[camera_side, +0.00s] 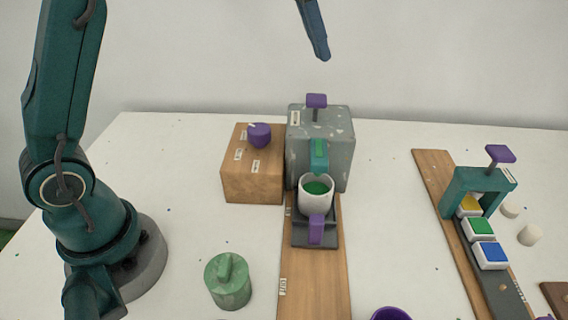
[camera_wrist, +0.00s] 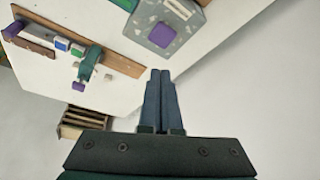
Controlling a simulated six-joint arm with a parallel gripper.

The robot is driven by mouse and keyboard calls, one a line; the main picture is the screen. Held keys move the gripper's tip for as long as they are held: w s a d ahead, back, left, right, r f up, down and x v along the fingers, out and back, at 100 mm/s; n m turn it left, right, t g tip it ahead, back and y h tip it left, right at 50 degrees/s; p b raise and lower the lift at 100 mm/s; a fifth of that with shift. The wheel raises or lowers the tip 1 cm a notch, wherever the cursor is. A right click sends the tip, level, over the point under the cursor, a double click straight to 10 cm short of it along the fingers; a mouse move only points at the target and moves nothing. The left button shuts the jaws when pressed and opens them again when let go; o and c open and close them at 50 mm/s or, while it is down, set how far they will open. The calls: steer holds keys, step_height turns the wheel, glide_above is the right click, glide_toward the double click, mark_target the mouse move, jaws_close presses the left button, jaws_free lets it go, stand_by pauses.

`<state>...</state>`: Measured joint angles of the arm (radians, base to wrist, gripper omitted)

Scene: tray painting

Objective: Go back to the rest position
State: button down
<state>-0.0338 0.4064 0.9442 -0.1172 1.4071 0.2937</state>
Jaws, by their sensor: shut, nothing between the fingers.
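My gripper (camera_side: 318,48) is high at the top of the side view, above and behind the grey speckled dispenser (camera_side: 337,150). In the wrist view its two fingers (camera_wrist: 161,80) are together, shut with nothing between them, clear of every object. A white cup (camera_side: 317,192) with green paint inside stands on a dark tray (camera_side: 301,240) under the dispenser's green spout (camera_side: 319,156). The tray has a purple handle (camera_side: 316,229). The wrist view shows the dispenser from above, with its purple top knob (camera_wrist: 162,34).
A wooden box (camera_side: 252,182) with a purple dial (camera_side: 259,135) stands left of the dispenser. A green lidded jar (camera_side: 228,284) is at front left. A teal arch (camera_side: 480,187) spans a rail with yellow, green and blue blocks at right. White cylinders (camera_side: 530,235) lie beside it.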

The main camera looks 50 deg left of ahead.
steer(key=s+r+t, duration=0.2)
steer(key=s+r, duration=0.2)
steer(key=s, duration=0.7)
steer(key=s+a+f+n+y, duration=0.1)
steer(key=s+f+n, duration=0.2)
steer(key=s+f, duration=0.7)
step_height(320, 180, down, 3)
steer(key=shift+s+g, duration=0.35)
steer(key=shift+g, duration=0.05)
